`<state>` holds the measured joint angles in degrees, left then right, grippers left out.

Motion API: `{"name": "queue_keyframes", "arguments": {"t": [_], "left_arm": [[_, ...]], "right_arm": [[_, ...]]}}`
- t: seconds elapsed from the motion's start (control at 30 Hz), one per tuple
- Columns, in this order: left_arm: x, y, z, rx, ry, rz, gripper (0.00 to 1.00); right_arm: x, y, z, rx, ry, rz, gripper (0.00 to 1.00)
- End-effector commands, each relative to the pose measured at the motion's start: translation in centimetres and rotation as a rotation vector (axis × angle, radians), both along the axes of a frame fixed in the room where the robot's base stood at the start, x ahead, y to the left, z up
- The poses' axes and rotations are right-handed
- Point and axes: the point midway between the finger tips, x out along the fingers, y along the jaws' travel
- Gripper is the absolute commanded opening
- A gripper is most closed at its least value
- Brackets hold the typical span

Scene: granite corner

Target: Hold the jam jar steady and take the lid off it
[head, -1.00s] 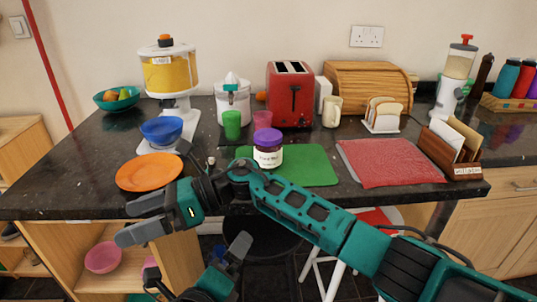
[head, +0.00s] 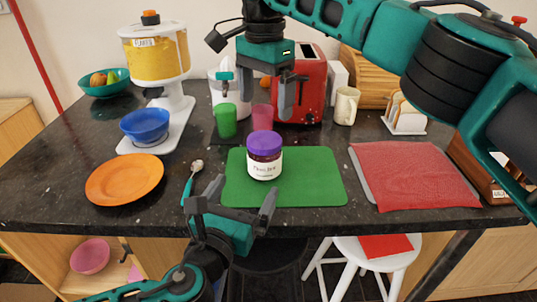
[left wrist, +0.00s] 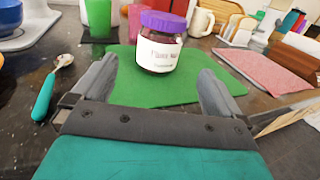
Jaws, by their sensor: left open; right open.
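The jam jar (head: 264,163) stands upright on the green mat (head: 310,178), with its purple lid (head: 264,143) on. The jar also shows in the left wrist view (left wrist: 160,52), beyond and between the open fingers. My left gripper (head: 245,195) is open and empty, low at the front edge of the mat, just in front of the jar and not touching it. My right gripper (head: 256,97) is open and empty, pointing down, high in the head view above the lid and apart from it.
An orange plate (head: 124,180), a spoon with a teal handle (head: 188,188) and a blue bowl (head: 146,125) are on the left. Green (head: 225,120) and pink (head: 262,117) cups and a red toaster (head: 312,85) stand behind the jar. A red cloth (head: 415,176) lies on the right.

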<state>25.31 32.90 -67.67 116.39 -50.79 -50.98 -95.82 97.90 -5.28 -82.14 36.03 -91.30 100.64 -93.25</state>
Motion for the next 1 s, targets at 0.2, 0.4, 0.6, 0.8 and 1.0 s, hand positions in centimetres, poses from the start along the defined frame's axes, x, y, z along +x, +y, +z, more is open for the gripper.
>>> {"name": "queue_keyframes", "arguments": {"t": [0.2, 0.4, 0.6, 0.8, 1.0], "left_arm": [[3.2, -1.1, 0.2, -0.002, -0.003, 0.001, 1.00], [7.0, -2.5, 0.1, -0.003, -0.002, 0.001, 1.00], [10.0, -3.5, 0.0, -0.003, 0.000, 0.001, 1.00], [11.4, -4.0, 0.0, -0.004, 0.001, 0.000, 1.00], [11.8, -4.0, 0.0, -0.004, 0.001, 0.001, 1.00]], "right_arm": [[0.0, 0.1, 0.0, 0.002, 0.001, 0.001, 0.97], [0.0, 0.1, 0.0, 0.004, 0.001, 0.000, 0.97], [0.0, 0.1, 0.0, 0.004, 0.001, 0.001, 0.97], [0.0, 0.1, 0.0, 0.004, 0.001, 0.001, 0.97], [0.0, 0.1, 0.0, 0.004, 0.001, 0.001, 0.97]]}}
